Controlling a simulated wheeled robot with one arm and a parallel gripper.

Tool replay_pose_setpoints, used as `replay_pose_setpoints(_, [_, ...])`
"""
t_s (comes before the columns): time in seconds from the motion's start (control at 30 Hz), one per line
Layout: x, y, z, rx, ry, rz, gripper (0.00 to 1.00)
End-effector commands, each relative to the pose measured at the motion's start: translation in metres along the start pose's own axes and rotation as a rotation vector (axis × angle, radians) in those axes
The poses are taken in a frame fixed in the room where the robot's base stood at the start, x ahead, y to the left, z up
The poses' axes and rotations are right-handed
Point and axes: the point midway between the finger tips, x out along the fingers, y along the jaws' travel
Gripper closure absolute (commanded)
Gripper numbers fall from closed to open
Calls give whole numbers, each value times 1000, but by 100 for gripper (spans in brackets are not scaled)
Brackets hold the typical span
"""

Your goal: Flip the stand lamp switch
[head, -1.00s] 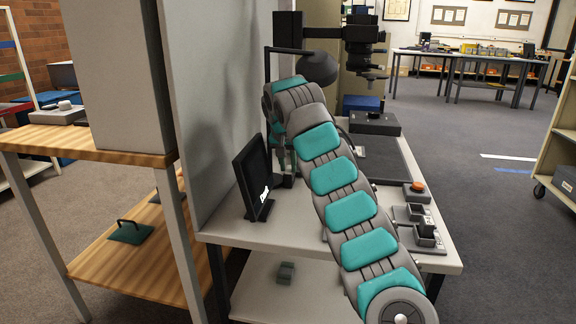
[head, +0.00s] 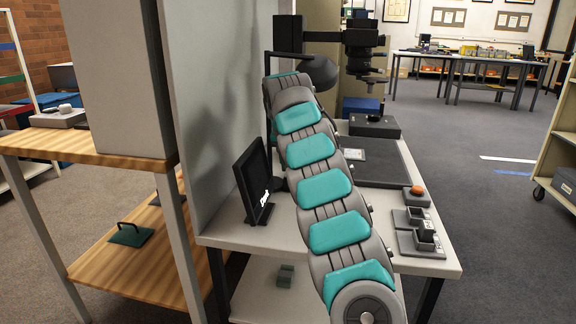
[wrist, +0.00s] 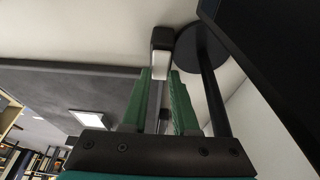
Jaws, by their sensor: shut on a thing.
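The stand lamp shows its dark shade (head: 318,72) in the head view, above the grey workbench and partly behind my arm. In the wrist view its round dark base (wrist: 203,48) and dark pole (wrist: 212,92) stand just right of my gripper. A small dark switch block with a white part (wrist: 160,70) lies straight ahead, beside the base. My gripper (wrist: 160,76) has its green fingertips on either side of this block, shut on it. In the head view my arm hides the gripper and the switch.
A black monitor (head: 254,182) stands on the workbench (head: 240,232), left of my arm. Right of my arm are a dark box (head: 375,126), an orange button (head: 417,190) and small dark fixtures (head: 424,232). A grey partition (head: 212,90) closes off the left side.

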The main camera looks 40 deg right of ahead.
Motion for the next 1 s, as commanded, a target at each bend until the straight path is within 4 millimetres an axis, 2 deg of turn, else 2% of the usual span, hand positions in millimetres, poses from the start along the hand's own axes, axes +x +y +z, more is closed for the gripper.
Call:
replay_pose_setpoints(0.07, [-4, 5, 0, 8, -11, 3, 100])
replay_pose_setpoints(0.43, [-6, 1, 9, -9, -131, -20, 100])
replay_pose_setpoints(1.0, [3, 2, 11, -9, -188, -15, 100])
